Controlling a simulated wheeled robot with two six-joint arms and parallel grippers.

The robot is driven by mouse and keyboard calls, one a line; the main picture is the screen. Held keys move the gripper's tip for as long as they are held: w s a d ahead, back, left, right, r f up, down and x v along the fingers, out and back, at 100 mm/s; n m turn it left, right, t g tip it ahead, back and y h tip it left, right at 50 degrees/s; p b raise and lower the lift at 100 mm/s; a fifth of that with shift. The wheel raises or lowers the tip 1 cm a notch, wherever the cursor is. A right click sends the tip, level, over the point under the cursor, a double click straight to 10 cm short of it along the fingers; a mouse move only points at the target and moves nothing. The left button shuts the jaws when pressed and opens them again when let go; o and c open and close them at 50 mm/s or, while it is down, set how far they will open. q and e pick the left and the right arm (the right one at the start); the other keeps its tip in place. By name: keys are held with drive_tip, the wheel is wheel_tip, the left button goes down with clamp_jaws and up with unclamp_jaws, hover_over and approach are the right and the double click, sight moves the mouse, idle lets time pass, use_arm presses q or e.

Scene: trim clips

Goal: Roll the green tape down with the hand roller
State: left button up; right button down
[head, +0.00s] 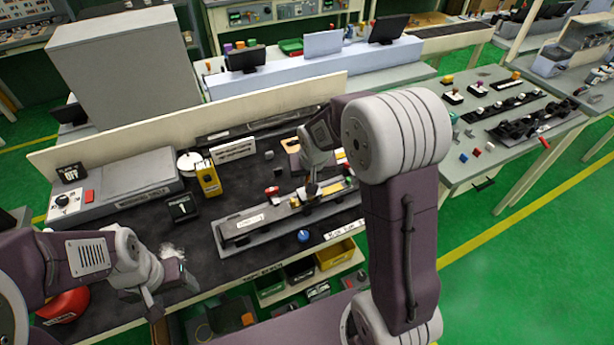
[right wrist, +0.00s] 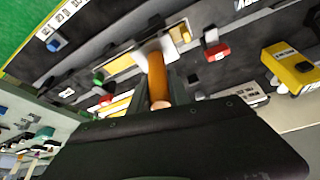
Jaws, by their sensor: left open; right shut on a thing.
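The hand roller shows in the right wrist view as an orange-brown handle (right wrist: 157,78) between the fingers of my right gripper (right wrist: 160,100). Its far end meets a pale, blurred part over the long fixture. In the head view my right gripper (head: 311,190) is low over the right part of the long grey fixture (head: 262,238), and the arm partly hides that end. Yellow strip pieces (right wrist: 118,65) lie along the fixture beside the roller. I cannot pick out the green tape clearly. My left gripper (head: 168,288) is open and empty over the bench's front left.
A yellow device (head: 208,179) and a black box (head: 183,207) stand behind the fixture. A blue knob (head: 303,236) is in front of it. A red round object (head: 62,304) is near my left arm. Bins, including a yellow one (head: 335,254), sit below the front edge.

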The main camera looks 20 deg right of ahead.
drive_tip(key=shift+w+d+f+p, duration=0.1)
drive_tip(key=shift+d+p, duration=0.7)
drive_tip(key=shift+d, duration=0.75)
drive_tip(key=shift+d+f+p, duration=0.1)
drive_tip(key=shift+d+p, duration=0.7)
drive_tip(key=shift+d, duration=0.7)
drive_tip(key=shift+w+d, duration=0.15)
drive_tip(key=shift+d, duration=1)
drive_tip(key=shift+r, duration=0.1)
wheel_tip(320, 180, up, 8)
drive_tip(key=p, duration=0.7)
drive_tip(key=shift+w, duration=0.25)
drive_tip(key=s+a+f+n+b, duration=0.2)
drive_tip(key=s+a+f+b, duration=0.3)
drive_tip(key=a, duration=0.5)
drive_tip(key=s, duration=0.2)
drive_tip(key=shift+s+y, duration=0.35)
drive_tip(key=shift+y, duration=0.05)
